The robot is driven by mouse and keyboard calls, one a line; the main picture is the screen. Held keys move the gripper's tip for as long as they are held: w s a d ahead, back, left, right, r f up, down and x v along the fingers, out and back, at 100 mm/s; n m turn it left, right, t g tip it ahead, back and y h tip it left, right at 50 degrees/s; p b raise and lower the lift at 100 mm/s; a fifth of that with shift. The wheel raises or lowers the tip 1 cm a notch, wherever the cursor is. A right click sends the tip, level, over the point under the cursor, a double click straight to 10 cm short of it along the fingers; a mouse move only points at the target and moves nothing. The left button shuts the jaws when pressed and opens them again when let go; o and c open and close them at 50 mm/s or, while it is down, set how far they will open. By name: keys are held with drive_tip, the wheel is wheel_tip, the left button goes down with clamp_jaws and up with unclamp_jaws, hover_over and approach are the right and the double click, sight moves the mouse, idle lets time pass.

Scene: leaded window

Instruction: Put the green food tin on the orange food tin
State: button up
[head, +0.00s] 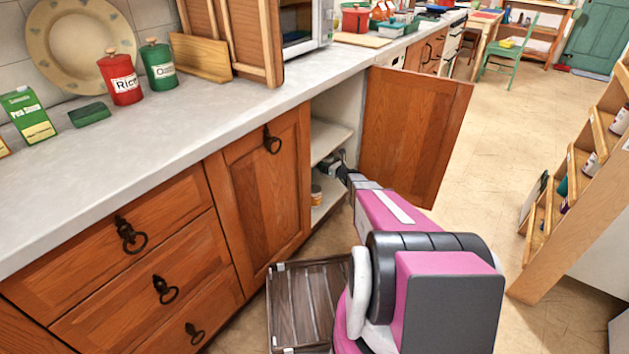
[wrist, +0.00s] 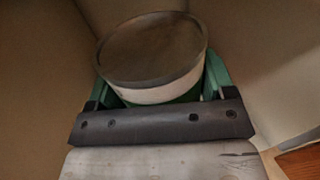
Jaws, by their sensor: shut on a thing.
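My gripper (head: 334,161) reaches into the open cabinet under the counter. In the wrist view the gripper (wrist: 160,84) has its fingers on both sides of the green food tin (wrist: 152,52), shut on it. That tin has a dark grey-brown lid, a pale band and a green lower part. In the head view I cannot make the green tin out clearly. The orange food tin (head: 316,194) stands on the cabinet's lower board, below and left of the gripper, partly cut off by the cabinet front. The wrist view does not show the orange tin.
The cabinet door (head: 415,130) stands open to the right of my arm. A middle shelf (head: 328,138) is beside the gripper. A dark slatted crate (head: 305,305) is left of my arm. A stepped wooden rack (head: 570,200) stands right, with clear floor between.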

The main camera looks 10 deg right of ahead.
drive_tip(key=s+a, duration=0.4)
drive_tip(key=a, duration=0.2)
drive_tip(key=shift+w+a+f, duration=0.1)
drive_tip(key=shift+a+f, duration=0.05)
drive_tip(key=shift+f, duration=1.6)
drive_tip(key=shift+w+a+f, duration=0.1)
drive_tip(key=shift+a+f, duration=0.05)
drive_tip(key=shift+f, duration=1.55)
drive_tip(key=shift+f, duration=0.15)
drive_tip(key=o, duration=1.3)
drive_tip(key=shift+r, duration=0.2)
drive_tip(key=v, duration=1.2)
